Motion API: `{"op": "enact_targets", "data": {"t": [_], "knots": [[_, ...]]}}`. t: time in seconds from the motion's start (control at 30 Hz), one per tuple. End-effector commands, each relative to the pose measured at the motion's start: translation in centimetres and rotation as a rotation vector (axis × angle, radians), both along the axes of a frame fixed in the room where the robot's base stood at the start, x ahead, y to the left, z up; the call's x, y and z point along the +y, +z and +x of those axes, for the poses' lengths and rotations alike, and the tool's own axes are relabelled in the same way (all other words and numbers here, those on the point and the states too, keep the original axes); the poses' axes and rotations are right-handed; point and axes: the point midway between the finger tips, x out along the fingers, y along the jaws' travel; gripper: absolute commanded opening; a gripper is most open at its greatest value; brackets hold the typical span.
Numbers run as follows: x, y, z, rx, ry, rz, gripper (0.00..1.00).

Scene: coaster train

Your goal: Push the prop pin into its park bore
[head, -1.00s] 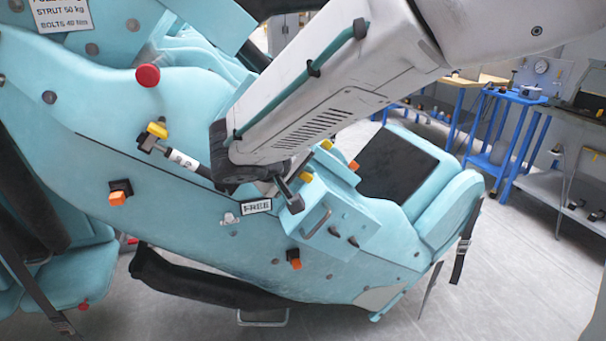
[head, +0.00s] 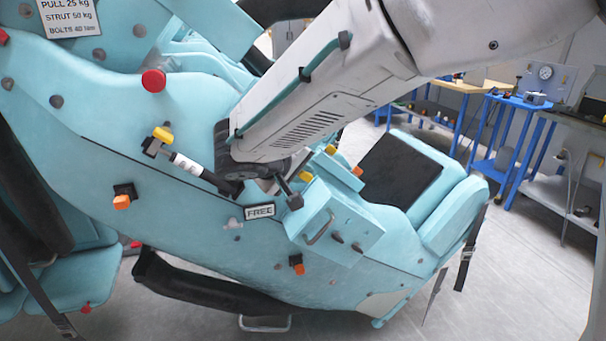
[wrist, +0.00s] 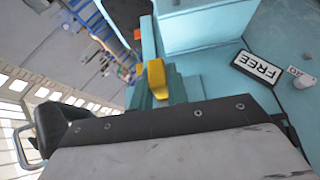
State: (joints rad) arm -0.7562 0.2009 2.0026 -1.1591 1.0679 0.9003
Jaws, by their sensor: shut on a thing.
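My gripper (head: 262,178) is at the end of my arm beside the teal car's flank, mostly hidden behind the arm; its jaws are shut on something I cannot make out. I cannot clearly identify the prop pin or the park bore. A strut (head: 190,166) with a white label runs from a black bracket with a yellow knob (head: 163,134) towards my gripper. A yellow block (head: 305,177) sits by the teal box; a yellow piece (wrist: 156,78) shows just beyond the dark-edged bulk in the wrist view. The FREE plate (head: 260,211) is below my gripper and upside down in the wrist view.
The teal box (head: 335,220) with a handle sticks out to the right of my gripper. A red knob (head: 153,80) and orange blocks (head: 121,202) (head: 297,264) stand out from the flank. Blue workbenches (head: 500,130) are behind, with open floor (head: 520,270) at the right.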

Motion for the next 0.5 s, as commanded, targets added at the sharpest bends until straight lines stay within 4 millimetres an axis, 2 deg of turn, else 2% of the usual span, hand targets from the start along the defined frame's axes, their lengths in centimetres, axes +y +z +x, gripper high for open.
{"op": "enact_targets", "data": {"t": [0.4, 0.43, 0.5], "knots": [[0.29, -0.02, 1.02, 0.000, -0.001, 0.001, 0.00], [0.29, -0.01, 1.00, 0.000, -0.001, 0.001, 0.21], [0.28, 0.00, 0.98, 0.000, 0.000, 0.000, 0.41]]}}
